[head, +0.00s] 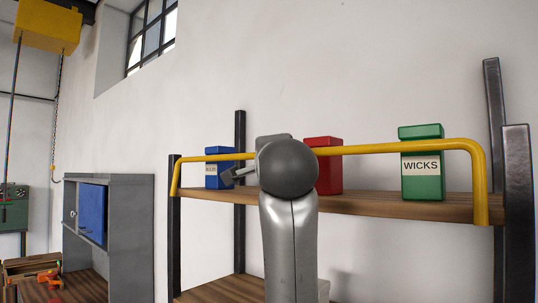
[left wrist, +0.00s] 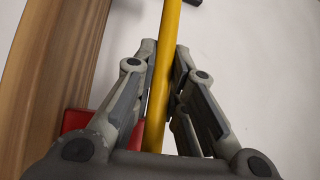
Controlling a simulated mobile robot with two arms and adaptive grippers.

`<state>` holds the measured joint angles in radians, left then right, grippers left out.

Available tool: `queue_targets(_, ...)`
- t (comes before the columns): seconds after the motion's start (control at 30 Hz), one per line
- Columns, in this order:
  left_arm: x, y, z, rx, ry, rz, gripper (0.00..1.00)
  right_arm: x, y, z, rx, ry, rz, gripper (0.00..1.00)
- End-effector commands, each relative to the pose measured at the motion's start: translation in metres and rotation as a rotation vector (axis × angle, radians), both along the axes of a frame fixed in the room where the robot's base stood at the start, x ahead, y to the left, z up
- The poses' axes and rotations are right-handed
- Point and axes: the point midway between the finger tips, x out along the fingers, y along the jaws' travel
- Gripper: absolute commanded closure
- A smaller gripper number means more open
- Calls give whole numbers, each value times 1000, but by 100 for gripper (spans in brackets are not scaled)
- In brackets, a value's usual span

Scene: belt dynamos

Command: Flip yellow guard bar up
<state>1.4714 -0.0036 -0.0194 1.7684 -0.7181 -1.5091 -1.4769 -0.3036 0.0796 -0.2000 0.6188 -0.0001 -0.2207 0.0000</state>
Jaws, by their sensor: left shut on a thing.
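The yellow guard bar (head: 400,147) runs across the front of the wooden shelf, above its board, with both bent ends coming down at the shelf's front edge. In the left wrist view the bar (left wrist: 168,25) passes between the fingers of my left gripper (left wrist: 165,50), which is shut on it. In the head view my grey left arm hides the bar's middle and most of the gripper; only a bit of the gripper (head: 232,176) shows left of the wrist. My right gripper is in neither view.
Behind the bar on the shelf (head: 370,203) stand a blue box (head: 219,170), a red box (head: 330,170) and a green WICKS box (head: 421,180). Dark posts (head: 517,200) frame the shelf. A grey cabinet (head: 128,230) stands at left.

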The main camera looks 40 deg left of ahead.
Motion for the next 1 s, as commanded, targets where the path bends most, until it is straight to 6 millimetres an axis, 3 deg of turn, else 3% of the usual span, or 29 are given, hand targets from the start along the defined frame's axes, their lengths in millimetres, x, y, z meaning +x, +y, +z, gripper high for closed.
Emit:
queue_targets(0.07, 2, 1, -5, -9, 11, 2, 100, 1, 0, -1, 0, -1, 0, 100)
queue_targets(0.1, 2, 1, -5, -9, 11, 2, 82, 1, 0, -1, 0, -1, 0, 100)
queue_targets(0.23, 1, 1, -4, -8, 8, 1, 65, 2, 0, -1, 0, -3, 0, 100)
queue_targets(0.67, -6, -6, -3, -3, 1, -1, 65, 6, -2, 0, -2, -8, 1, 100)
queue_targets(1.0, -57, -51, -13, -4, 0, -2, 65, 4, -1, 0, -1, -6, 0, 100)
